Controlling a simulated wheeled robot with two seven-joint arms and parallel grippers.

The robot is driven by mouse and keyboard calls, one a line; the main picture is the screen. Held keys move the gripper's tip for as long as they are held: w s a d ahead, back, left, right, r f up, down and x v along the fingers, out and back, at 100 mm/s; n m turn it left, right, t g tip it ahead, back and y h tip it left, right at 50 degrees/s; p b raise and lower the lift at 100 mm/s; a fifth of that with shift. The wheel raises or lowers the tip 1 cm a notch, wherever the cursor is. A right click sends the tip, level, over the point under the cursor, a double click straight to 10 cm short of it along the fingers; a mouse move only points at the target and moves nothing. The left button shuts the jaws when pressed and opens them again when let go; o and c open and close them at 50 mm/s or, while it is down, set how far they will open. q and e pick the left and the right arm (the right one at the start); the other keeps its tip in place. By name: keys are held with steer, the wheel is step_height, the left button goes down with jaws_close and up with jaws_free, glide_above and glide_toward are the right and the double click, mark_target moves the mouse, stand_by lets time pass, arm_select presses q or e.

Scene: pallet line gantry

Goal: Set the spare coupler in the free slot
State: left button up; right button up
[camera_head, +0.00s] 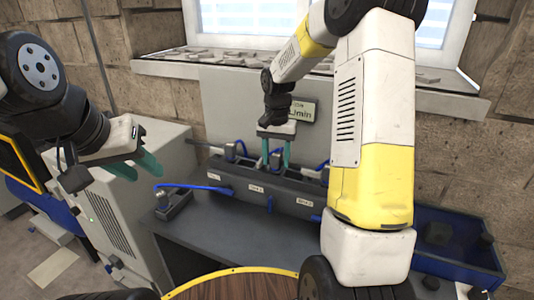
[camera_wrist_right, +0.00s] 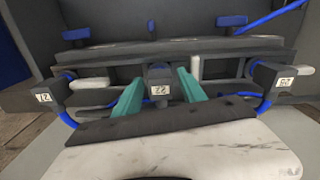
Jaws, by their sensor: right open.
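A dark rack (camera_head: 265,185) with several labelled slots stands on the grey bench. My right gripper (camera_head: 276,165) reaches down behind it, pointing downward. In the right wrist view its open teal fingers (camera_wrist_right: 158,85) stand on either side of a dark coupler (camera_wrist_right: 159,92) with a number tag; contact cannot be told. Tagged couplers with blue hoses sit to the left (camera_wrist_right: 55,92) and right (camera_wrist_right: 272,78) of it. I cannot tell which is the spare. My left gripper (camera_head: 143,168) is open and empty.
A blue bin (camera_head: 480,262) with dark parts is at the right, partly behind my right arm. A grey cabinet (camera_head: 115,225) stands under my left gripper. A sign (camera_head: 303,111) is behind the rack. The bench front (camera_head: 235,235) is clear.

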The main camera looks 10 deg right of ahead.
step_height(320, 180, up, 11)
steer(key=s+a+r+n+t+y, duration=0.1)
steer(key=s+r+n+t, duration=0.1)
steer(key=s, duration=1)
steer(key=s+a+r+n+t+y, duration=0.1)
steer(key=s+r+n+t, duration=0.2)
steer(key=s, duration=0.9)
steer(key=shift+r+n+t, duration=0.3)
steer(key=shift+r+t, duration=0.1)
steer(key=shift+t, duration=0.2)
steer(key=shift+s+a, duration=0.1)
